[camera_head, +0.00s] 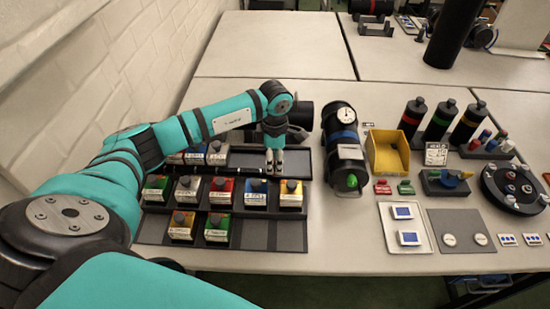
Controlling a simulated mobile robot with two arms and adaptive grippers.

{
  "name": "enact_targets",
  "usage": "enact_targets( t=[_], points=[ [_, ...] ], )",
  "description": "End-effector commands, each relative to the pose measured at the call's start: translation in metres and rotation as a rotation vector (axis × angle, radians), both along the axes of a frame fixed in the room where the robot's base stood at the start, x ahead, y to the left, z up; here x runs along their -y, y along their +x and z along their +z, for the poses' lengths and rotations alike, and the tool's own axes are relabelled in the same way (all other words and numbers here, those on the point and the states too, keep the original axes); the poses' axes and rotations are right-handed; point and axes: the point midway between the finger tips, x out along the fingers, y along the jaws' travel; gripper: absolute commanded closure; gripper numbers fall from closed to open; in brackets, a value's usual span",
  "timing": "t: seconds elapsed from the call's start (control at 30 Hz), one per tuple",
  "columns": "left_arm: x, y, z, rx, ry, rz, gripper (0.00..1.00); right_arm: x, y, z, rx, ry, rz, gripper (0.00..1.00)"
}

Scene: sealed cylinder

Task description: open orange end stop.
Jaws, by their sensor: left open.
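My left gripper (274,168) points down over the dark rack on the left of the table. Its two pale fingertips are slightly apart with nothing seen between them. A box with orange-yellow colour and a grey knob (291,195) stands in the rack just below and to the right of the gripper. A small orange-yellow piece (465,175) sits on a dark block on the right, beside a blue piece. I cannot tell which of these, if either, is the orange end stop. My right gripper is not in view.
A black cylinder with a gauge (345,138) lies right of the gripper. A yellow bin (387,152), dark bottles and a round black holder (511,190) stand further right.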

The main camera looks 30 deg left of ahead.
Motion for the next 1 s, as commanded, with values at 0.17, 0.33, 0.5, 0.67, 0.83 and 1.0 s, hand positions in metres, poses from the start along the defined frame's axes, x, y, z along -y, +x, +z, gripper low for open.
enact_targets(
  t=[0.17, 0.33, 0.5, 0.67, 0.83, 1.0],
  points=[
    [-0.0002, -0.0005, -0.0067, -0.001, 0.001, -0.001, 0.53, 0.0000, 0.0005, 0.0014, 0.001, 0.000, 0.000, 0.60],
    [-0.0002, -0.0004, -0.0068, -0.001, 0.001, -0.001, 0.53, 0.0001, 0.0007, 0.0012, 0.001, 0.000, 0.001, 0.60],
    [-0.0002, -0.0004, -0.0065, -0.001, 0.001, 0.000, 0.71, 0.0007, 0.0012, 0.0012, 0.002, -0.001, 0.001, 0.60],
    [-0.0003, -0.0003, -0.0063, -0.001, 0.001, 0.000, 0.92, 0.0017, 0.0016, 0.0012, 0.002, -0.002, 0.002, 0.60],
    [-0.0003, -0.0002, -0.0061, -0.001, 0.001, 0.000, 1.00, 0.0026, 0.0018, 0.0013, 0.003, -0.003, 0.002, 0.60],
    [-0.0003, -0.0002, -0.0060, -0.001, 0.001, 0.000, 1.00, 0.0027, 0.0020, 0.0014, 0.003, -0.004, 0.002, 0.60]
  ],
)
